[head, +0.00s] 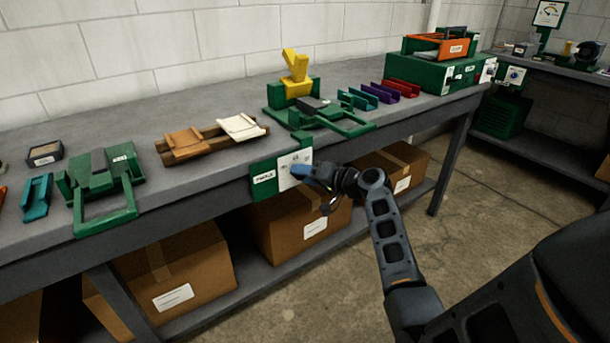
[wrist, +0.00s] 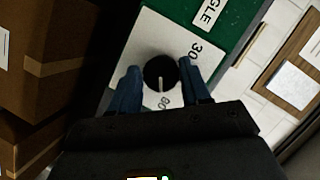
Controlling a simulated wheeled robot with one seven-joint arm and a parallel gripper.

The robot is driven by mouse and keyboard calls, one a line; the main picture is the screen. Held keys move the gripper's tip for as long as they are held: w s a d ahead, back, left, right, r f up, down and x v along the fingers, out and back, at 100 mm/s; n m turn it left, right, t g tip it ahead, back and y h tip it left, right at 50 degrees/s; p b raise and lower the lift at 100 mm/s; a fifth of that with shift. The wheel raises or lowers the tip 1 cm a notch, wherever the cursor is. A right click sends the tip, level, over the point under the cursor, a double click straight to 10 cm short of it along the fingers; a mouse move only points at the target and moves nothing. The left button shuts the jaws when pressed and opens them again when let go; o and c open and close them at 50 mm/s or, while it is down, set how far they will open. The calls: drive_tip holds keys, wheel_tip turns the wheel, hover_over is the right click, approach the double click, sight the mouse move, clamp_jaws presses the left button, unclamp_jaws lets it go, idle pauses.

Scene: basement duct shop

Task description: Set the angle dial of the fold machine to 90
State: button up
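The angle dial is a round black knob (wrist: 161,73) with a white pointer line, on a white plate. In the wrist view the line points down the picture, toward a number (wrist: 165,101) that is partly covered and hard to read; a 30 shows at the upper right of the plate. In the head view the white plate (head: 288,172) is on a green panel (head: 264,180) at the bench's front edge; the knob is hidden there by my gripper (head: 312,174). My gripper (wrist: 160,80) has one blue finger at each side of the knob, and both seem to touch it.
The grey bench (head: 220,170) holds a green machine (head: 100,180) at left, another with a yellow block (head: 297,85), wooden trays, coloured channels and a green box (head: 440,75). Cardboard boxes (head: 175,270) fill the lower shelf. The floor at right is clear.

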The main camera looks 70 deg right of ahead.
drive_tip(key=o, duration=0.3)
drive_tip(key=shift+o, duration=0.2)
drive_tip(key=v, duration=0.7)
drive_tip(key=shift+s, duration=0.35)
drive_tip(key=shift+a+r, duration=0.1)
drive_tip(key=shift+a, duration=0.05)
